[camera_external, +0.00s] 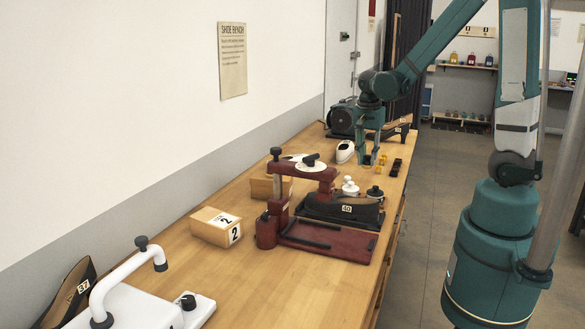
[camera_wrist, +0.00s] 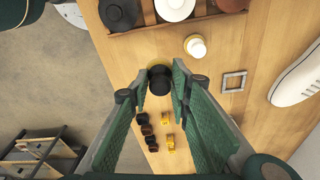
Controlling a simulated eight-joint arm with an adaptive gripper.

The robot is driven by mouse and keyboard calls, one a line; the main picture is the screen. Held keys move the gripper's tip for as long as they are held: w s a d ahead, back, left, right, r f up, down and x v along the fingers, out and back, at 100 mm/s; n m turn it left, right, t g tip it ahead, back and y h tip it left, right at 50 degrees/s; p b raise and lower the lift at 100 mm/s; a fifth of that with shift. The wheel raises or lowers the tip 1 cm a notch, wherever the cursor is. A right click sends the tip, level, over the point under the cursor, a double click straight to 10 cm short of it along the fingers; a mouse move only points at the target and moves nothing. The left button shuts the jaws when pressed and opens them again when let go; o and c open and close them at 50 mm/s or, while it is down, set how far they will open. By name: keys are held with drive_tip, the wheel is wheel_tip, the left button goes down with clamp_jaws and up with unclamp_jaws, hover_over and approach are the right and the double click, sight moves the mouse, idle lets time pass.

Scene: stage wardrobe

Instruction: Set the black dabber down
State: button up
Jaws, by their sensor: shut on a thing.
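The black dabber (camera_wrist: 159,82) is a small, dark, round piece between the fingertips of my gripper (camera_wrist: 159,76) in the wrist view. My gripper is shut on it, with a green finger on each side. In the external view my gripper (camera_external: 367,161) points down, low over the far part of the wooden bench (camera_external: 335,183).
A white shoe (camera_wrist: 298,82), a square frame (camera_wrist: 235,82) and a white-topped bottle (camera_wrist: 195,46) are nearby. Small yellow pieces (camera_wrist: 167,142) and dark blocks (camera_wrist: 146,130) stand close. A rack with round tops (camera_wrist: 147,18) edges the view. A red press (camera_external: 272,207) stands nearer on the bench.

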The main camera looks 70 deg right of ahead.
sight(367, 164)
drive_tip(key=shift+f, duration=0.1)
drive_tip(key=shift+f+b, duration=0.35)
drive_tip(key=shift+f, duration=2.5)
drive_tip(key=shift+f+b, duration=0.3)
drive_tip(key=shift+f, duration=1.75)
drive_tip(key=shift+f, duration=0.2)
drive_tip(key=o, duration=0.8)
drive_tip(key=shift+c, duration=0.2)
drive_tip(key=shift+r, duration=0.2)
drive_tip(key=shift+w+a+r+p, duration=0.1)
drive_tip(key=shift+a+r+p, duration=0.15)
drive_tip(key=shift+r, duration=1.75)
drive_tip(key=shift+a+r+p, duration=0.2)
drive_tip(key=shift+r+p, duration=0.1)
drive_tip(key=shift+r, duration=1.65)
drive_tip(key=shift+w+a+r+p, duration=0.1)
drive_tip(key=shift+a+r+p, duration=0.15)
drive_tip(key=shift+r, duration=1.75)
